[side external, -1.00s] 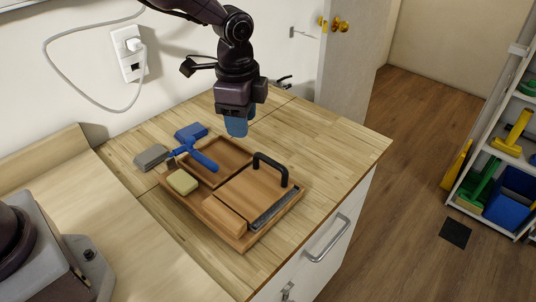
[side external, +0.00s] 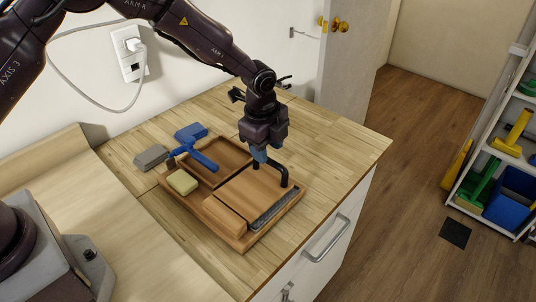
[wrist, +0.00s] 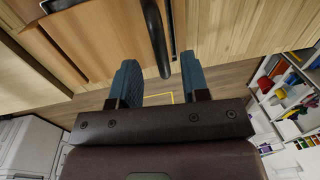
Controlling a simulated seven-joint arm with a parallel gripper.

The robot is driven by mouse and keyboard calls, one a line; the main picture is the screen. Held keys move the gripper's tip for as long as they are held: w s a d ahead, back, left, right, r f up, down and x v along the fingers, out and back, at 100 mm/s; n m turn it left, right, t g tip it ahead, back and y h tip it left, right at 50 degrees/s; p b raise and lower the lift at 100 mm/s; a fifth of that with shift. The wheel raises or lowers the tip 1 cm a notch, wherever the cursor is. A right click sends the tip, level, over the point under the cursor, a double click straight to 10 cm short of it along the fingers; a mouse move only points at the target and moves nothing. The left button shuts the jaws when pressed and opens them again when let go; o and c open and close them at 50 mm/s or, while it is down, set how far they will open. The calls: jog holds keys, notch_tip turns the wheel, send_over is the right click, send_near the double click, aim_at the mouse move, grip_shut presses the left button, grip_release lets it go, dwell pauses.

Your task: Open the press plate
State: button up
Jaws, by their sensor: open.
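The press plate (side external: 246,193) is a flat wooden board lying down on the right part of a wooden tray (side external: 204,217). A black arched handle (side external: 284,175) stands at its far right edge. In the wrist view the handle (wrist: 155,38) reaches down between my two blue fingers. My gripper (side external: 262,158) is at the handle's upper end, fingers pointing down. My gripper (wrist: 157,82) is open in the wrist view, with a finger on each side of the handle and gaps visible. In the side view the fingers partly hide the handle's left end.
A blue-handled brush (side external: 195,145), a grey block (side external: 151,157) and a yellow sponge (side external: 183,182) lie at the tray's left side. A wall outlet with a cable (side external: 131,50) is behind. The counter right of the tray is clear up to its edge.

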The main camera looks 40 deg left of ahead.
aim_at(254, 181)
jog(key=shift+w+f, duration=0.2)
jog(key=shift+f, duration=1.25)
jog(key=shift+c, duration=0.3)
grip_shut()
jog(key=shift+s+r, duration=0.1)
jog(key=shift+r, duration=0.05)
